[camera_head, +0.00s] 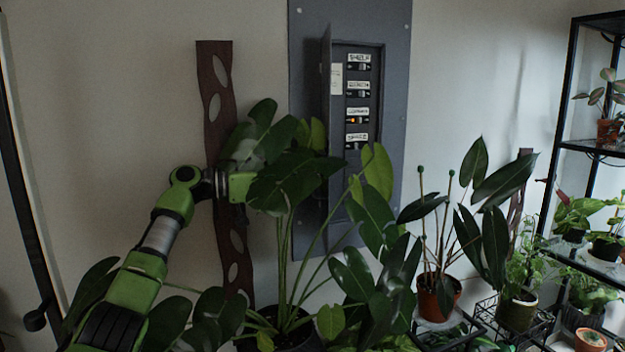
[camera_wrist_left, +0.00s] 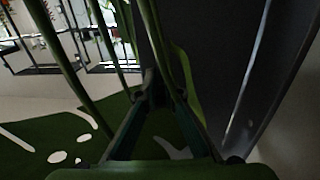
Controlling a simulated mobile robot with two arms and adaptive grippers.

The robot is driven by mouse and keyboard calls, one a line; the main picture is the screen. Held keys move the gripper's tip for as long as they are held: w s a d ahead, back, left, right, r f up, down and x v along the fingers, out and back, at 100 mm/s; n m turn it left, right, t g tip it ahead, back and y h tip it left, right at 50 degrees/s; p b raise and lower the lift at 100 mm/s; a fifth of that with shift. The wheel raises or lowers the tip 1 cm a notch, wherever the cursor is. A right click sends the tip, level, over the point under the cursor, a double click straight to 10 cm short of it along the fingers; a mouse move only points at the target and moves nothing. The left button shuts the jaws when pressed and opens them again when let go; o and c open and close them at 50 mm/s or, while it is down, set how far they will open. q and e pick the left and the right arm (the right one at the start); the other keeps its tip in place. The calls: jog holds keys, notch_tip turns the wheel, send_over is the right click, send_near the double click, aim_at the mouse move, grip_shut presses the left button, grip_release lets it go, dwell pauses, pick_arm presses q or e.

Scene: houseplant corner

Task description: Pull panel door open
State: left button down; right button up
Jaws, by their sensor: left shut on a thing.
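The grey electrical panel (camera_head: 396,110) is on the wall, with its narrow door (camera_head: 327,85) swung partly open on the left side. Labelled switches (camera_head: 358,90) show inside the opening. My left arm reaches in from the left in the head view, and leaves hide its gripper tips there. In the left wrist view my left gripper (camera_wrist_left: 160,95) is shut at a dark grey upright surface, apparently the door (camera_wrist_left: 212,60). The exact grip on its edge or handle is hard to make out. My right gripper is not in view.
A large leafy plant (camera_head: 290,180) stands in front of the panel and overlaps my left wrist. Its stems pass close to the gripper in the wrist view. A brown wavy board (camera_head: 215,110) leans behind my arm. More pots and a black shelf (camera_head: 562,130) stand at right.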

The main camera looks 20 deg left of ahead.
pick_arm(q)
jog(key=shift+w+a+r+t, duration=0.2)
jog(key=shift+a+r+t, duration=0.1)
jog(key=shift+a+r, duration=0.3)
jog(key=c, duration=2.2)
grip_release()
jog(key=shift+w+f, duration=0.1)
jog(key=shift+c, duration=0.2)
jog(key=shift+w+d+f, duration=0.1)
jog(key=shift+w+f, duration=0.1)
jog(key=shift+f, duration=0.15)
jog(key=shift+f, duration=0.2)
jog(key=v, duration=1.2)
jog(key=shift+r, duration=0.2)
